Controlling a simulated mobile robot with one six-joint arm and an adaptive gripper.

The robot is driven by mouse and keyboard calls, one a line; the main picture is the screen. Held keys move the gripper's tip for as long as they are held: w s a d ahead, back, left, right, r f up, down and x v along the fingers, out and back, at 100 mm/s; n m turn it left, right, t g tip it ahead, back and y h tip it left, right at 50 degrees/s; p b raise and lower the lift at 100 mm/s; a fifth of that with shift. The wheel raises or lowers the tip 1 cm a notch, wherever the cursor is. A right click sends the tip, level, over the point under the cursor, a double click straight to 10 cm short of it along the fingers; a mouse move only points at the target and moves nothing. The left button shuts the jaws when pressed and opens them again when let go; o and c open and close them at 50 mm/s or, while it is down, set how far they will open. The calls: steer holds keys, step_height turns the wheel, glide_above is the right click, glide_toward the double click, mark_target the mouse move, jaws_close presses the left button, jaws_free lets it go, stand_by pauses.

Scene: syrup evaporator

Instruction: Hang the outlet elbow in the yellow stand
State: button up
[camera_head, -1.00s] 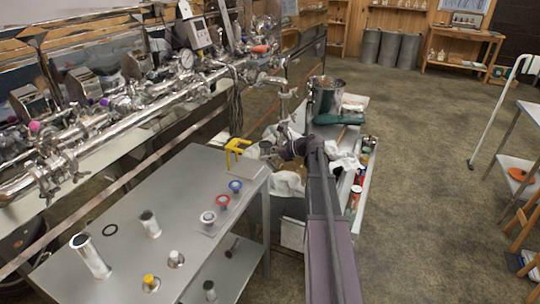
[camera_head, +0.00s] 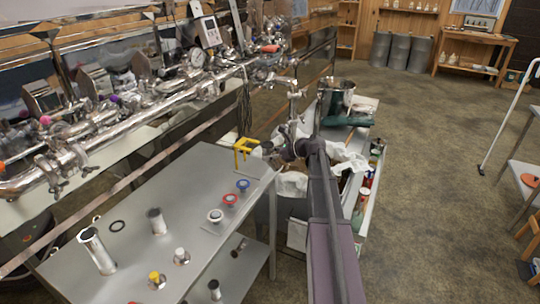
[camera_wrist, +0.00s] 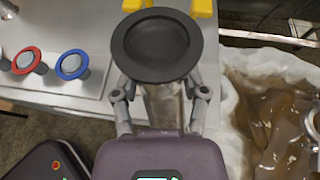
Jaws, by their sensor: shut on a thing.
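The yellow stand (camera_head: 243,150) rises at the far right corner of the steel table. In the wrist view its two yellow ends (camera_wrist: 203,8) show at the top edge, just beyond the held part. My gripper (camera_wrist: 160,98) is shut on the outlet elbow (camera_wrist: 163,108), a shiny metal piece topped by a wide black round face (camera_wrist: 155,45). The black face hides much of the elbow and overlaps the near side of the stand's ends; I cannot tell whether they touch. In the head view my arm reaches to the right of the stand, and the elbow is hard to make out.
The steel table (camera_head: 190,200) carries blue (camera_head: 243,185) and red-ringed (camera_head: 230,198) fittings near its right edge, with metal tubes further left. A cloth-lined container of brown liquid (camera_wrist: 265,110) lies to the right. Evaporator piping (camera_head: 130,110) runs behind the table.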

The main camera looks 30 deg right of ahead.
steer(key=shift+w+a+f, duration=0.15)
steer(key=shift+w+a, duration=0.3)
steer(key=shift+w, duration=0.1)
steer(key=shift+w+a, duration=1)
steer(key=shift+w, duration=0.25)
steer(key=shift+w+a, duration=0.95)
steer(key=shift+w, duration=0.25)
stand_by(2.6)
steer(key=shift+f+b, duration=0.3)
steer(key=shift+b, duration=0.15)
stand_by(0.5)
steer(key=o, duration=1.3)
steer(key=shift+r, duration=0.1)
